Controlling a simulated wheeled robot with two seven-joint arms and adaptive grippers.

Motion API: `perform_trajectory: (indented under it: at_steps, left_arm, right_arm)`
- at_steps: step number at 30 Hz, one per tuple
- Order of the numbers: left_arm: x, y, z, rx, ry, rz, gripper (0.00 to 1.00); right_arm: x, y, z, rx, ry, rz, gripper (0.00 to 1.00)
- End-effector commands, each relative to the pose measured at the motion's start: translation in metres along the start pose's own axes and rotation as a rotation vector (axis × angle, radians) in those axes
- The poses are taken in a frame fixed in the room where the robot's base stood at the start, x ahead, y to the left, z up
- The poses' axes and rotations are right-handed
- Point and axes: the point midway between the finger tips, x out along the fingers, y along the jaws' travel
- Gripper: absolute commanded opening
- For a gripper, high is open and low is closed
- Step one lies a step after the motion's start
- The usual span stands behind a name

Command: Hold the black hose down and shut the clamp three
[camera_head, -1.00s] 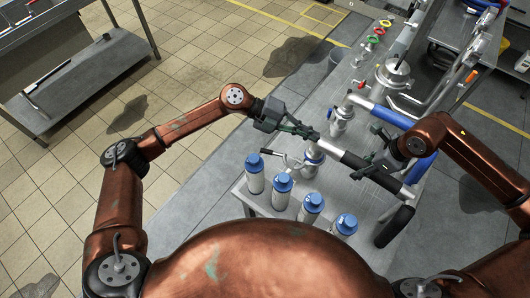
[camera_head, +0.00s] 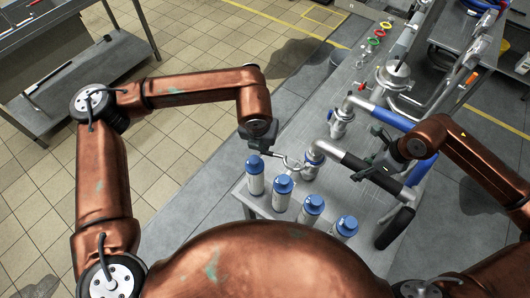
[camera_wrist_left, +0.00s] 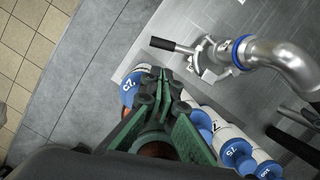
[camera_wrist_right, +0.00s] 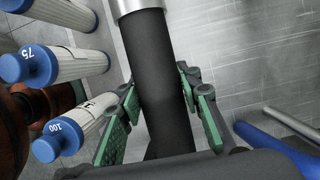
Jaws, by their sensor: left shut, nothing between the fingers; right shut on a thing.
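The black hose (camera_head: 358,163) runs from a metal pipe end toward the lower right of the table. My right gripper (camera_head: 372,171) is closed around it; the right wrist view shows fingers on both sides of the hose (camera_wrist_right: 165,90). The clamp (camera_head: 290,161) sits at the pipe elbow beside the bottles, its black handle pointing left. It also shows in the left wrist view (camera_wrist_left: 207,57), next to a blue ring on the elbow; whether its jaws are closed is unclear. My left gripper (camera_wrist_left: 160,76) is shut and empty, just left of the clamp and apart from it.
Several blue-capped white bottles (camera_head: 283,190) stand along the table's near edge, below the clamp. Another pipe elbow (camera_head: 341,120), a blue hose (camera_head: 393,117) and a steel vessel (camera_head: 395,78) stand farther back. Open floor lies left of the table.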

Motion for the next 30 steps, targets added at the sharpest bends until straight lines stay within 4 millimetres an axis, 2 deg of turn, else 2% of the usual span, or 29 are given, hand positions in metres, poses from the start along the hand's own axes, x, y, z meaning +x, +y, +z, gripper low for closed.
perform_trajectory:
  at_steps: [5, 12, 18, 23, 30]
  left_arm:
    - [0.022, 0.001, 0.000, -0.005, -0.001, 0.004, 0.00]
    - [0.065, 0.000, 0.001, -0.004, 0.000, 0.003, 0.00]
    - [0.090, 0.000, 0.001, -0.003, 0.000, 0.002, 0.00]
    - [0.098, 0.000, 0.001, -0.004, -0.002, 0.001, 0.00]
    - [0.099, 0.000, 0.001, -0.003, -0.002, 0.001, 0.00]
  right_arm:
    - [0.001, 0.000, -0.002, 0.001, 0.005, 0.001, 0.10]
    - [0.001, 0.000, -0.002, 0.001, 0.004, 0.001, 0.10]
    - [0.001, 0.000, -0.002, 0.001, 0.004, 0.001, 0.10]
    - [0.001, 0.000, -0.002, 0.001, 0.004, 0.001, 0.10]
    - [0.001, 0.000, -0.002, 0.001, 0.004, 0.001, 0.10]
